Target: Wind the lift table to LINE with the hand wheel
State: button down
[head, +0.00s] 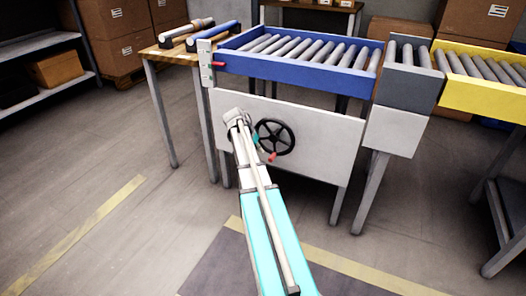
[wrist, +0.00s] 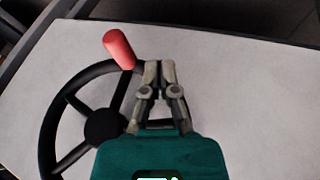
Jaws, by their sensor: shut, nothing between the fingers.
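The lift table (head: 290,72) is a blue-framed roller bed above a white front panel (head: 235,105). A black hand wheel (head: 262,130) with a red handle (head: 272,156) is on that panel. A pale scale plate (head: 205,62) at the table's left corner has a red pointer (head: 218,64) around its middle; its markings are too small to read. In the wrist view, my gripper (wrist: 160,66) is shut and empty, just right of the red handle (wrist: 118,48) and apart from it. The wheel (wrist: 62,118) lies to its left. In the head view my arm hides the fingers.
A grey roller section (head: 408,75) and a yellow conveyor (head: 485,85) stand right of the lift table. A shelf (head: 50,98) stands at the far left. The floor at left is clear.

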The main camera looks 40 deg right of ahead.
jog(key=w+a+r+p, duration=0.4)
jog(key=a+r+p, duration=0.1)
jog(key=r+p, duration=0.2)
jog(key=shift+w+a+r+p, duration=0.3)
jog(key=shift+r+p, duration=0.1)
jog(key=shift+r, duration=0.15)
jog(key=shift+a, duration=0.1)
jog(key=s+a+n+y+p, duration=0.1)
jog(key=s+a+n, duration=0.3)
jog(key=a, duration=0.8)
jog(key=s+a+n+t+y+p, duration=0.1)
jog(key=s+a+n, duration=0.4)
jog(key=a, duration=0.7)
jog(key=s+a+n+t+y+p, duration=0.1)
jog(key=s+a+n+y, duration=0.2)
jog(key=s+a+n, duration=0.2)
jog(key=s+a, duration=0.3)
jog(key=a, duration=0.4)
jog(key=shift+r, duration=0.3)
